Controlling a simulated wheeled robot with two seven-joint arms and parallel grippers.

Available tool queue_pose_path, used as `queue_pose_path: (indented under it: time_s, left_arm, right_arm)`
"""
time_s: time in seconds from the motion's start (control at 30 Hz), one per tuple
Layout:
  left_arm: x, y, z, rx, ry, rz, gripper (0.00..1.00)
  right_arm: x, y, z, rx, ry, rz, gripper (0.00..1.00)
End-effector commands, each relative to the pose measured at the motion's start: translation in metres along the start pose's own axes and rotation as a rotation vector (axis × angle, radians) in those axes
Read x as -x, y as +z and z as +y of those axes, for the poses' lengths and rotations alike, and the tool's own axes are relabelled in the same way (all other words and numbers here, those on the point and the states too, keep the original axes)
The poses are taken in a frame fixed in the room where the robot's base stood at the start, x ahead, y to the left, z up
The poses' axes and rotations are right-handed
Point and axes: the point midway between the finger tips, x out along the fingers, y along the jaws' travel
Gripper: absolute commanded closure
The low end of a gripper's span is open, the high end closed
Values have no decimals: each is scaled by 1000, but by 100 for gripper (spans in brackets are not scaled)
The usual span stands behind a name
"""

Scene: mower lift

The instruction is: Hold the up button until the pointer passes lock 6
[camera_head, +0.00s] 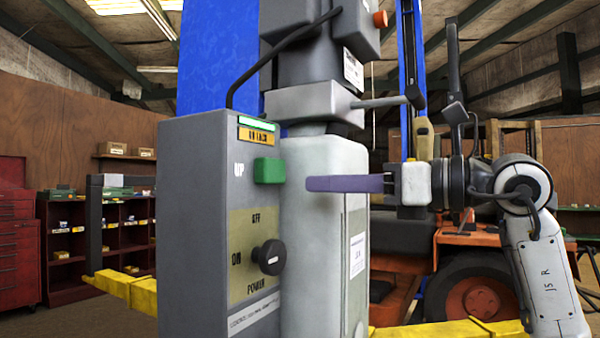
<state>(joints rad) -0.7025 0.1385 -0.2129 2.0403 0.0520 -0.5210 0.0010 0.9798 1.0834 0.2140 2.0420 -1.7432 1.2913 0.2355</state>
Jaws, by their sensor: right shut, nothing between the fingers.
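The green UP button (268,170) sticks out from the face of the grey control box (195,220). My right gripper (308,184) reaches in from the right with its purple fingers shut and empty. Its tips are just right of the button and slightly lower, with a small gap between them in the picture. A green bar (258,124) and an orange label (257,135) sit above the button; the label's wording is not fully clear. The pointer and lock 6 cannot be made out. My left gripper is not in view.
A black power knob (270,257) sticks out below the button, between ON and OFF markings. The pale lift column (318,265) stands right beside the box, behind my fingers. Yellow lift arms (125,290) lie low, and an orange vehicle (470,300) stands behind.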

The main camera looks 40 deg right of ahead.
Motion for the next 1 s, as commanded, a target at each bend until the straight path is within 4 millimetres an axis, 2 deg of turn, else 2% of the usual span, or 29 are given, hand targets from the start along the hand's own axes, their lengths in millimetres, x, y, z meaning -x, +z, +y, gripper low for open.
queue_pose_path:
  time_s: [0.1,0.3,0.77,1.0]
  left_arm:
    - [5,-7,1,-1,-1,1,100]
    - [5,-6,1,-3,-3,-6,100]
    - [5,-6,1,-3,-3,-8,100]
    - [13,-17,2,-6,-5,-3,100]
  right_arm:
    - [-22,3,1,-2,4,-1,100]
    - [-43,1,0,-1,2,-1,100]
    - [-49,0,0,0,0,0,100]
    - [-72,1,0,0,1,0,100]
